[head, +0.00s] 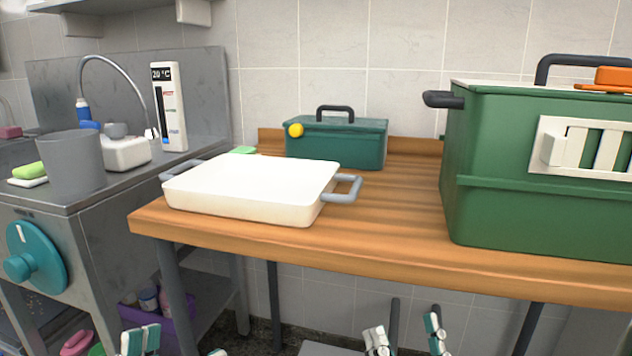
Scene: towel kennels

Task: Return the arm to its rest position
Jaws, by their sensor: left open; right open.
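My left gripper (178,346) shows at the bottom edge of the head view, left of the middle. Its white and teal fingertips are apart, and one is almost cut off by the frame. My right gripper (407,338) is at the bottom edge, right of the middle, also with fingers apart. Both are low, in front of and below the wooden table (400,262), and nothing shows between their fingers. Most of both arms is out of view.
On the table are a white tray with grey handles (255,185), a small green box (340,143) with a yellow knob, and a large green kennel (500,190). A metal sink unit (105,235) stands at left. A purple bin (178,325) is below.

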